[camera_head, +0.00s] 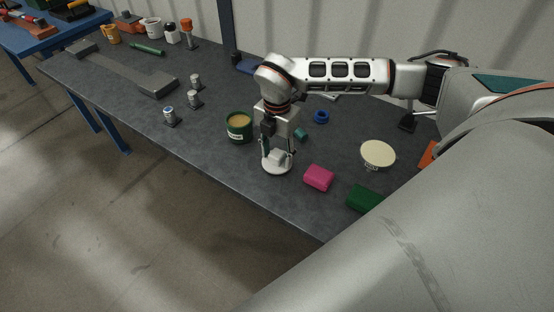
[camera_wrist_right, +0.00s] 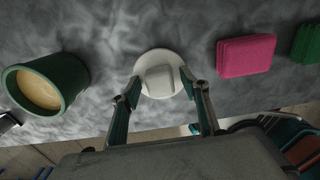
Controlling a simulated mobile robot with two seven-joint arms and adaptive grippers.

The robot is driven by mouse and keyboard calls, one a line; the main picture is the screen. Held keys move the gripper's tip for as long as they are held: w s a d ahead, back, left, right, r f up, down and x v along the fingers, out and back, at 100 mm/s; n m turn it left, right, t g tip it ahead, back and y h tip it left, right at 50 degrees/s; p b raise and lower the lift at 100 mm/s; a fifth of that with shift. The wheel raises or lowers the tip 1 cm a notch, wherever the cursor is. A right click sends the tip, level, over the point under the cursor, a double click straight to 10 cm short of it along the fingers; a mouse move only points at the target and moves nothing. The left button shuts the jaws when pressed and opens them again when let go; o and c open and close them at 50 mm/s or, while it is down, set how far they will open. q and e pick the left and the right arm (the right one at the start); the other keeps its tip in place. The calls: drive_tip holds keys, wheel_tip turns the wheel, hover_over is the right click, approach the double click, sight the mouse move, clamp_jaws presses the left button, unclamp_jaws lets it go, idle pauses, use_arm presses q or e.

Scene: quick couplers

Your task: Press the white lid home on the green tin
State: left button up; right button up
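The white lid (camera_head: 276,168) lies on the dark table near its front edge, with its block-like knob upward. It also shows in the right wrist view (camera_wrist_right: 160,56). My right gripper (camera_head: 278,154) points down over the lid. In the wrist view its fingers (camera_wrist_right: 159,82) stand apart on both sides of the knob, with what look like small gaps. The green tin (camera_head: 239,134) stands upright to the left of the lid, its top uncovered and tan inside. It also shows in the wrist view (camera_wrist_right: 75,72). My left gripper is not in view.
A pink block (camera_head: 319,178) and a green block (camera_head: 364,199) lie right of the lid. A round cream-topped object (camera_head: 378,153) stands farther right. A blue ring (camera_head: 321,116) lies behind the gripper. Several metal couplers, one here (camera_head: 169,116), stand left of the tin.

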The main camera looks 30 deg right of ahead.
sight(277, 153)
drive_tip(key=c, duration=0.7)
drive_tip(key=shift+r, duration=0.1)
drive_tip(key=shift+r, duration=0.55)
wheel_tip(277, 153, up, 19)
drive_tip(key=shift+f+p, duration=0.15)
drive_tip(key=shift+p, duration=0.75)
drive_tip(key=shift+o, duration=0.6)
drive_tip(key=shift+c, duration=0.7)
